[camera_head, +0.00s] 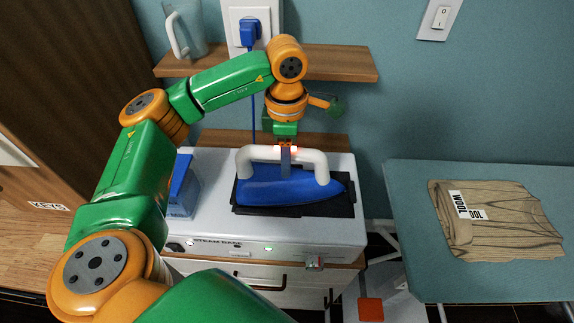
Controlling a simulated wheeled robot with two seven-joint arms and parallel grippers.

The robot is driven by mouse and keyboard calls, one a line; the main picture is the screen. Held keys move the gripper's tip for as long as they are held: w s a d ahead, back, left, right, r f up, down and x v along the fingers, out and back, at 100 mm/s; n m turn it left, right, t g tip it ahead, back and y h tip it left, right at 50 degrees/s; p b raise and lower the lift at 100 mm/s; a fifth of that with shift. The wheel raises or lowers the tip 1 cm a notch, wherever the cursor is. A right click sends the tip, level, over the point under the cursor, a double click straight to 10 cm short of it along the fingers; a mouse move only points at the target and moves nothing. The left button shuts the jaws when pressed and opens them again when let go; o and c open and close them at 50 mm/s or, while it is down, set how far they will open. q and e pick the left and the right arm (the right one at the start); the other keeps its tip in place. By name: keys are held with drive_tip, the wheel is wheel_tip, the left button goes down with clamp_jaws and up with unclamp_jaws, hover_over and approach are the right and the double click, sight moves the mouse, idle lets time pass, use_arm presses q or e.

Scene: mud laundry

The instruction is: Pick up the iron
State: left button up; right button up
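The iron (275,190) is blue with a white handle and lies flat on a dark pad on top of the white steam base (325,230). My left arm reaches in from the left and bends down over the iron. My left gripper (286,155) points down at the middle of the white handle, and its grey fingers overlap the handle in this view. I cannot tell whether the fingers are closed on it. My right gripper does not show.
An ironing board (420,270) with a folded tan garment (495,218) stands to the right. A shelf (340,62) holds a clear jug (186,28) above the base. A blue cable runs down from the wall plug (250,30). A blue box (184,185) stands left of the iron.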

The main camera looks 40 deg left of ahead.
use_arm(q)
clamp_jaws()
drive_tip(key=shift+r, duration=0.1)
drive_tip(key=shift+r, duration=0.1)
